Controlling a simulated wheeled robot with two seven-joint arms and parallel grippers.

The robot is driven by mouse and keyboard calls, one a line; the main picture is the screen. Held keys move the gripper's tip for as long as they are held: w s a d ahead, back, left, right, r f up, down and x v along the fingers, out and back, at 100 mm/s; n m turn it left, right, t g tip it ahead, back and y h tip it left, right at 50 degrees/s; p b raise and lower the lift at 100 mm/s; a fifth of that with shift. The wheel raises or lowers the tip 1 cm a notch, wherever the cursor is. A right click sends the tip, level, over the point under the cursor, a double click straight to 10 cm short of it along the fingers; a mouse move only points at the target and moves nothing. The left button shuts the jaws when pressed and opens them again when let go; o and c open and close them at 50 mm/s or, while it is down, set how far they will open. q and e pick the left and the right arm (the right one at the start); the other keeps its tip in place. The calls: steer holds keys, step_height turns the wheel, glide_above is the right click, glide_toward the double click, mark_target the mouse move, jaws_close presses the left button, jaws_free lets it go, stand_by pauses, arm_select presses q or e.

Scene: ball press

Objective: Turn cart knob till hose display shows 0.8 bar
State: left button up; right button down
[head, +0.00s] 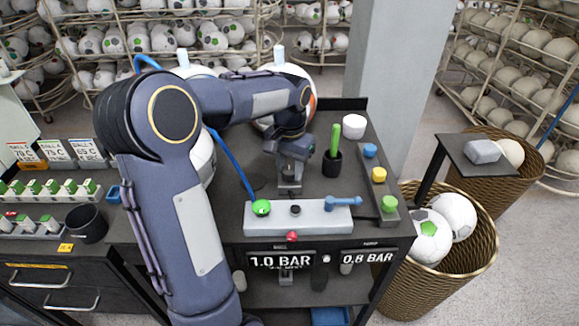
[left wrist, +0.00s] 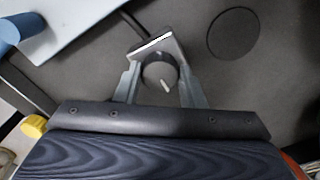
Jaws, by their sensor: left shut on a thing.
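My left gripper (head: 290,182) points down at the cart top (head: 240,172), behind the pale control panel. In the left wrist view its two fingers (left wrist: 160,85) are shut on the sides of a dark round knob (left wrist: 150,73) with a short white mark. In the head view the gripper hides the knob. Two displays are on the cart's front: the left one reads 1.0 BAR (head: 280,262) and the right one reads 0.8 BAR (head: 367,257). My right gripper is not in view.
The pale panel (head: 330,222) carries a green fitting (head: 261,207) with a blue hose (head: 231,163) and a blue lever (head: 343,202). A black cup (head: 332,163) with a green stick stands right of the gripper. Wicker baskets (head: 440,285) with balls stand right of the cart.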

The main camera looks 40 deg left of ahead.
mark_target(289, 170)
arm_select(q)
steer(key=shift+r+n, duration=0.1)
steer(key=shift+n, duration=1.4)
steer(key=o, duration=1)
step_height(289, 170, up, 8)
steer(key=shift+f, duration=0.25)
steer(key=shift+r, duration=0.1)
